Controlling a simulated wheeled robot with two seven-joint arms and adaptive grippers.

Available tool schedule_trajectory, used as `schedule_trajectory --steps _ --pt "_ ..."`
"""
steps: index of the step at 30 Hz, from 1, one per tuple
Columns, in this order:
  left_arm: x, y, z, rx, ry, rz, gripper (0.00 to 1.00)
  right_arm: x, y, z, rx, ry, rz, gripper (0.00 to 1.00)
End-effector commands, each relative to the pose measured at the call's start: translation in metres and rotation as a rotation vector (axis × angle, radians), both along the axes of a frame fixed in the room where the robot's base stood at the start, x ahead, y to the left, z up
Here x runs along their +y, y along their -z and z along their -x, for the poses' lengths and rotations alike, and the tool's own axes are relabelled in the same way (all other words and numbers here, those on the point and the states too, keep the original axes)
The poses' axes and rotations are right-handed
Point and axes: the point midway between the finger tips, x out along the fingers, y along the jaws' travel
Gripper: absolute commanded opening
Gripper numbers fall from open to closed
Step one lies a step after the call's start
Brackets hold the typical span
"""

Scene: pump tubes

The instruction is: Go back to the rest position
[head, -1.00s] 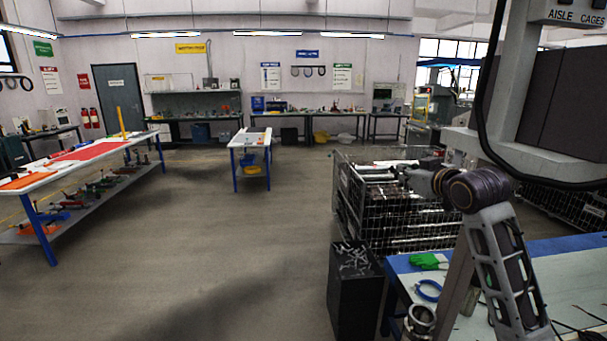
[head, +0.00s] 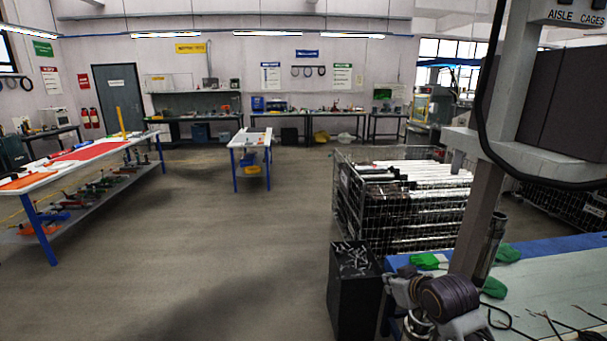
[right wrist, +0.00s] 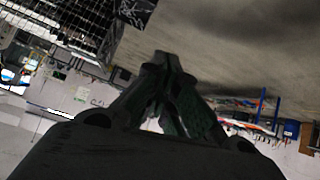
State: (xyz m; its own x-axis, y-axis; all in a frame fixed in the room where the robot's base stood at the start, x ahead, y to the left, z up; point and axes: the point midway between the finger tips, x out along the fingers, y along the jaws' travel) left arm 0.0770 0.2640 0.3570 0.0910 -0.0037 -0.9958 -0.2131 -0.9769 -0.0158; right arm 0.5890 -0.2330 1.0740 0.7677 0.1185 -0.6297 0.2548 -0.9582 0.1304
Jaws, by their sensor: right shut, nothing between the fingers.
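My right arm comes in at the bottom right of the head view. Its grey and dark wrist (head: 447,298) is low beside the blue-edged workbench, and the right gripper (head: 392,284) is at its left end, small and partly hidden. In the right wrist view the dark fingers of the right gripper (right wrist: 168,62) meet at their tips, shut and empty. No held object shows. My left gripper is in no view.
A black bin (head: 354,310) with metal pieces stands left of the right wrist. A wire cage (head: 400,210) of white-topped tubes is behind it. The workbench (head: 560,262) holds green gloves (head: 427,261) and a dark metal cylinder (head: 490,245).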

Motion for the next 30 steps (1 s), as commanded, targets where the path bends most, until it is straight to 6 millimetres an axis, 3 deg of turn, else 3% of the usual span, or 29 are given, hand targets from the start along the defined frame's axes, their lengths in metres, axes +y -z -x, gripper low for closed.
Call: schedule_trajectory --steps 6,15,30 --pt "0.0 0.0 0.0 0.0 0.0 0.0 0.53 0.005 0.048 0.039 0.103 0.016 0.001 0.0" --pt "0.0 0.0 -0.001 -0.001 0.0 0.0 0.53 0.009 0.102 0.098 0.238 0.044 0.006 0.0" --pt "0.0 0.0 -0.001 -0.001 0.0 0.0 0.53 0.011 0.166 0.203 0.459 0.1 0.019 0.0"
